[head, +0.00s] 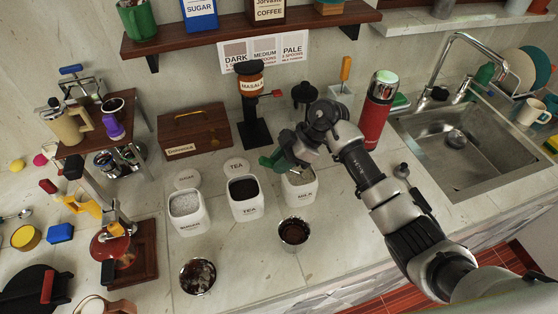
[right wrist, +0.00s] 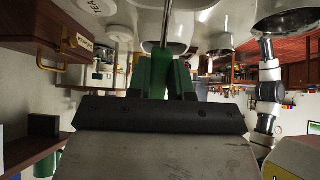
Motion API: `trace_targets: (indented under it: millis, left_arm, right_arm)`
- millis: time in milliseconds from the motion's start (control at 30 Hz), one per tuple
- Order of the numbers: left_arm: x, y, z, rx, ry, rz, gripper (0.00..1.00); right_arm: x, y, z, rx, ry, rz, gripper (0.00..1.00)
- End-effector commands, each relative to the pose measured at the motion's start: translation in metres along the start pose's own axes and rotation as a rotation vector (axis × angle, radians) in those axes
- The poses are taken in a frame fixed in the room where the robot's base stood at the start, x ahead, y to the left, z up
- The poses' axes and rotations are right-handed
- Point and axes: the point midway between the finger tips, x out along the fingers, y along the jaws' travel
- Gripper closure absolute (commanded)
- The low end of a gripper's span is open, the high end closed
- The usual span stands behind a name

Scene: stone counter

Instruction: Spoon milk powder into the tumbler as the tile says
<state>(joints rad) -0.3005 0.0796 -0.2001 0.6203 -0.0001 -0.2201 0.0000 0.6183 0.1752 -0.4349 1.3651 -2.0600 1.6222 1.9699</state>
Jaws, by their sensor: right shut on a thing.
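My right gripper (head: 284,157) is shut on the green handle of a spoon (head: 268,161), above the white milk canister (head: 301,193). In the right wrist view the green handle (right wrist: 159,72) sits between the jaws, and its metal shaft runs toward a white canister. The spoon's bowl is hidden. The canister is open, with pale powder inside. The tumbler (head: 294,246), a round metal-rimmed cup with brown liquid, stands in front of it. The tile (head: 264,51) on the wall reads DARK, MEDIUM and PALE; its small print is hard to read. My left gripper does not show.
Open canisters of tea (head: 246,209) and a white substance (head: 188,224) stand to the left, lids behind them. A metal bowl (head: 198,289) with dark residue is at the front. A red flask (head: 374,117) stands close behind my right arm. The sink (head: 465,150) is at right.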

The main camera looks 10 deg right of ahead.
Motion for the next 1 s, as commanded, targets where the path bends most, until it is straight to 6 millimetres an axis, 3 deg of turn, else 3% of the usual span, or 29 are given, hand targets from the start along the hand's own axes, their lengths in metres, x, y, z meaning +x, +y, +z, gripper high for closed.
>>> trace_targets:
  millis: [267, 667, 1000]
  left_arm:
    - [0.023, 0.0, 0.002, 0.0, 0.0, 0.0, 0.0]
    - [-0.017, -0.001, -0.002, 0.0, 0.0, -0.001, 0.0]
    - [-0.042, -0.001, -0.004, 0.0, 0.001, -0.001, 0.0]
  right_arm:
    - [0.022, 0.0, 0.01, -0.004, -0.196, 0.001, 1.0]
    - [0.003, 0.0, -0.015, 0.0, -0.313, 0.001, 1.0]
    - [0.002, 0.001, -0.033, -0.001, -0.476, 0.0, 1.0]
